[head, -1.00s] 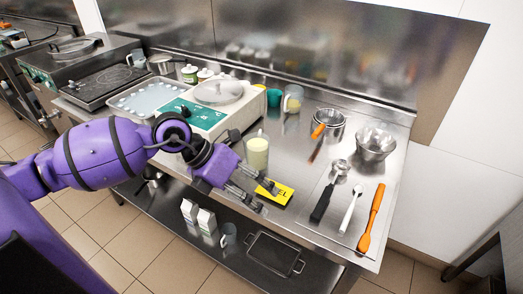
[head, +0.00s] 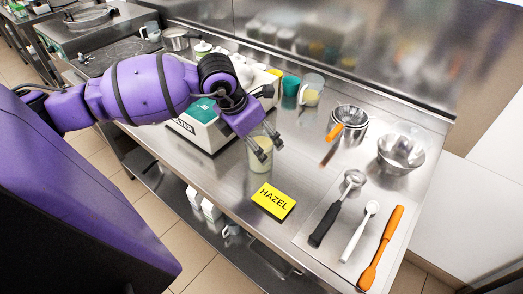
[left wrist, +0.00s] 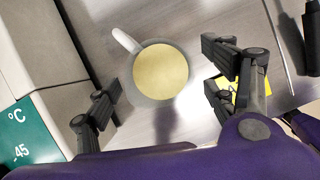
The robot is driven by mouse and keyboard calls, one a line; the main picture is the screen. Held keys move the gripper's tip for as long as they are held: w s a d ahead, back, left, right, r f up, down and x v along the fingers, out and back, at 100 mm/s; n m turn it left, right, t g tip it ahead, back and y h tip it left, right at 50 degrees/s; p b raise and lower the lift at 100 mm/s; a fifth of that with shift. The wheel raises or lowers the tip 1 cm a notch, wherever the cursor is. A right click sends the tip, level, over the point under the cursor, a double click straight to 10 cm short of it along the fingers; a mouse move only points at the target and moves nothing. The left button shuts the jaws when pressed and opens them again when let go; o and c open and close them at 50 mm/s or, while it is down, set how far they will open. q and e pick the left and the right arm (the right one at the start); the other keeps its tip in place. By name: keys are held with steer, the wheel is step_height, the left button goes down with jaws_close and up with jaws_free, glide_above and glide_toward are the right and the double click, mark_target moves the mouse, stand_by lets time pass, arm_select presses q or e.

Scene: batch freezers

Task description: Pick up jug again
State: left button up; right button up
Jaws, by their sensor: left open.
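A clear jug of pale yellow liquid (head: 259,158) stands on the steel counter, partly hidden behind my left gripper in the head view. In the left wrist view, the jug (left wrist: 160,72) is seen from above, with its white handle (left wrist: 126,41) pointing to the upper left. My left gripper (head: 268,146) is open over the jug. In the left wrist view, its fingers (left wrist: 163,98) stand apart on either side of the jug, and I cannot tell whether they touch it. My right gripper is not in view.
A yellow HAZEL sign (head: 273,201) lies in front of the jug. A white machine with a green panel (head: 200,122) stands close to its left. Another jug (head: 311,90) and a teal cup (head: 291,86) stand behind. Utensils lie on a mat (head: 335,252) at right.

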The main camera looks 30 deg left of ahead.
mark_target(262, 144)
arm_select(q)
steer(key=x, duration=0.3)
steer(key=shift+w, duration=0.15)
steer(key=shift+c, duration=0.6)
steer(key=c, duration=1.4)
steer(key=shift+c, duration=1.3)
steer(key=shift+r, duration=0.1)
